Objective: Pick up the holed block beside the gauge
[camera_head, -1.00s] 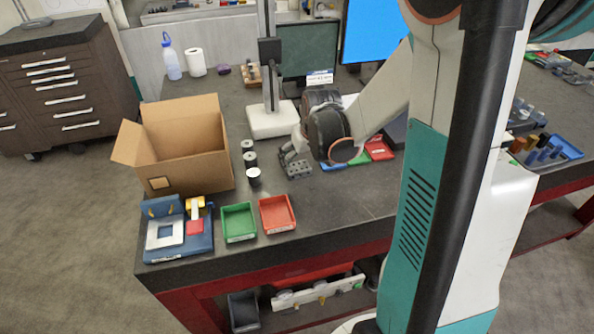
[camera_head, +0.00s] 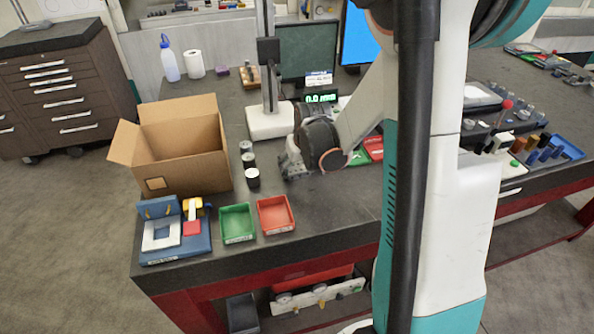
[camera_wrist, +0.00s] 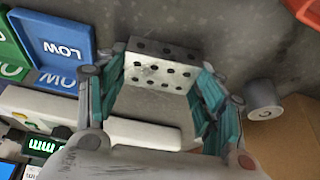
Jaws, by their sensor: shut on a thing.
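The holed block (camera_wrist: 160,66) is a grey metal block with rows of dark round holes. In the wrist view it sits between the two teal-lined fingers of my gripper (camera_wrist: 160,76), which is shut on it. In the head view my gripper (camera_head: 292,164) is low over the bench, right of the black-and-white cylinders, and mostly hides the block. I cannot tell whether the block touches the bench. The gauge has a white base (camera_head: 268,122), an upright column and a lit green display (camera_head: 320,98); its base also shows in the wrist view (camera_wrist: 145,132).
Several cylinders (camera_head: 247,160) stand left of my gripper, beside an open cardboard box (camera_head: 180,150). Green (camera_head: 237,237) and red (camera_head: 275,230) trays and a blue fixture (camera_head: 190,250) line the front. A blue LOW tray (camera_wrist: 50,27) lies nearby. Bench right of the red tray is clear.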

